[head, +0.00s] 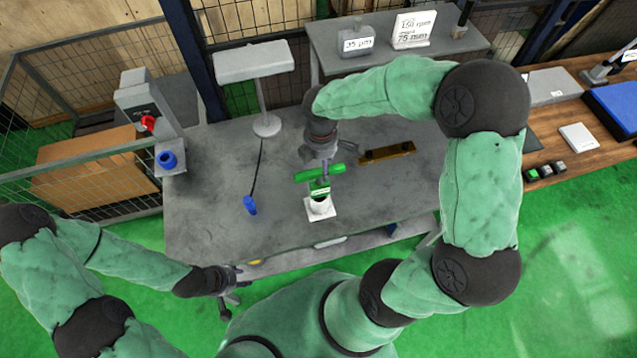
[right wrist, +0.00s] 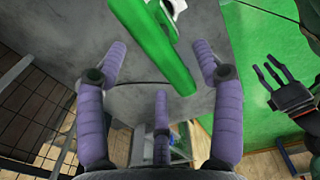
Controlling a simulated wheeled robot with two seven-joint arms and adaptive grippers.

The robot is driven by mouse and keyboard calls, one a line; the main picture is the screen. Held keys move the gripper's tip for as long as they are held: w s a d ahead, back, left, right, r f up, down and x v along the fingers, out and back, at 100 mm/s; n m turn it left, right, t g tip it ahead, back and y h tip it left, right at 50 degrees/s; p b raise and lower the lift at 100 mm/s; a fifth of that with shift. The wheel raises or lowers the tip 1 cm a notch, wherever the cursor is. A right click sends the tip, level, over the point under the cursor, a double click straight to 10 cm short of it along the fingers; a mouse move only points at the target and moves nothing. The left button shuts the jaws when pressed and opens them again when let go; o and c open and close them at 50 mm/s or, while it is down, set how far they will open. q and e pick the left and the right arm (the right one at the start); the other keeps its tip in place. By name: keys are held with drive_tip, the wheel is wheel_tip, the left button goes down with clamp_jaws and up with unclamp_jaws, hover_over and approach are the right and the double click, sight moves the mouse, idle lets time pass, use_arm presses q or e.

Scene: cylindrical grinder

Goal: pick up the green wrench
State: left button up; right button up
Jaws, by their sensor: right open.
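The green wrench (head: 318,173) is over the white holder (head: 320,208) near the middle of the grey table. Its green bar crosses below my right wrist, with a green labelled part just under it. In the right wrist view the green wrench (right wrist: 165,50) reaches in between the spread purple fingers of my right gripper (right wrist: 161,66). The right gripper is open and no finger is clearly closed on the wrench. In the head view my right gripper (head: 325,172) partly overlaps the wrench. My left gripper (head: 232,286) is off the table's front edge, its fingers spread and empty.
A blue-handled tool (head: 250,206) lies left of the holder. A brown bar (head: 387,153) lies to the right. A white lamp-like stand (head: 266,122) and a raised shelf (head: 400,50) are at the back. A red-knobbed control box (head: 142,108) stands at left.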

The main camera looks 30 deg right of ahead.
sight(319, 174)
drive_tip(key=shift+w+a+f, duration=0.1)
drive_tip(key=shift+w+f, duration=0.1)
drive_tip(key=shift+f, duration=1.5)
drive_tip(key=shift+w+f, duration=0.15)
drive_tip(key=shift+f, duration=1.55)
clamp_jaws()
